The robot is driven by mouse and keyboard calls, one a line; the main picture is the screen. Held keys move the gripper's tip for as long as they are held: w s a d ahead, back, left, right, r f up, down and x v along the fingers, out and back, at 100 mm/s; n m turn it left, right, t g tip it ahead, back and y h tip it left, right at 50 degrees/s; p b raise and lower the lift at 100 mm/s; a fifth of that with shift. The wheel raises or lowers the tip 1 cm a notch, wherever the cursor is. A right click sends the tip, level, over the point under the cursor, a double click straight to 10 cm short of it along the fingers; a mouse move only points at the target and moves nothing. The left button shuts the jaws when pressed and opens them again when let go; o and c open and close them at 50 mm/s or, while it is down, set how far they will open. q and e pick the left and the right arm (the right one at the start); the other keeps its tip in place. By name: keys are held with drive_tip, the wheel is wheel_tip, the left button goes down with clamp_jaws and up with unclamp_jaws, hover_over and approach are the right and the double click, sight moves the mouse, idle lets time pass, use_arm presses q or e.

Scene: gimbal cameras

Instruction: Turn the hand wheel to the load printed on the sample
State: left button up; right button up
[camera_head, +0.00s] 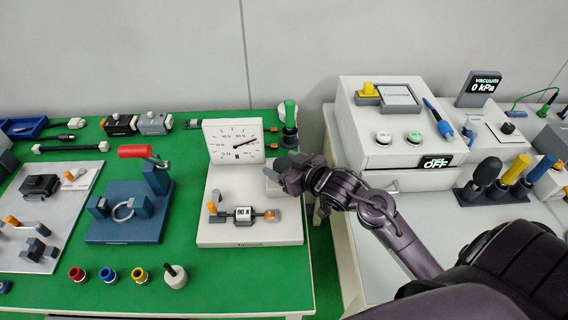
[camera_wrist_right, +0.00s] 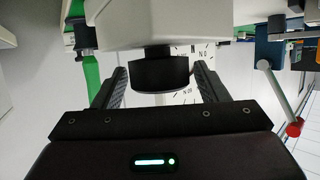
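The sample (camera_head: 243,213) is a small white block printed "90 N", held between two fittings on a pale test stand (camera_head: 250,234). Behind it stands a white dial (camera_head: 228,150) with a dark needle pointing right and slightly up; its small figures are hard to read. My right gripper (camera_head: 279,177) is at the stand's right side, by a pale housing (camera_head: 270,188). In the right wrist view, the black hand wheel (camera_wrist_right: 160,75) under the housing sits between the open fingers, with a gap visible on each side. The gripper hides the wheel in the head view. My left gripper is out of view.
A green-handled tool (camera_head: 290,115) stands behind the gripper. Left of the stand is a blue fixture (camera_head: 125,222) with a red lever (camera_head: 135,151). Several coloured rings and a peg lie in front. A white machine (camera_head: 390,125) stands on the right table.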

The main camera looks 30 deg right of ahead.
drive_tip(key=c, duration=0.8)
drive_tip(key=m+h, duration=0.3)
drive_tip(key=shift+a+t, duration=0.1)
drive_tip(key=shift+t, duration=0.2)
drive_tip(key=m+h+p, duration=0.1)
drive_tip(key=m+h, duration=0.1)
drive_tip(key=shift+r+h, duration=0.2)
drive_tip(key=shift+h, duration=0.2)
drive_tip(key=shift+m+g+h+p, duration=0.4)
drive_tip(key=shift+m+h+p, duration=0.2)
drive_tip(key=shift+h+p, duration=0.15)
drive_tip(key=shift+f+m+g+h+p, duration=0.1)
drive_tip(key=shift+m+g+h+p, duration=0.2)
drive_tip(key=shift+m+h+p, duration=0.35)
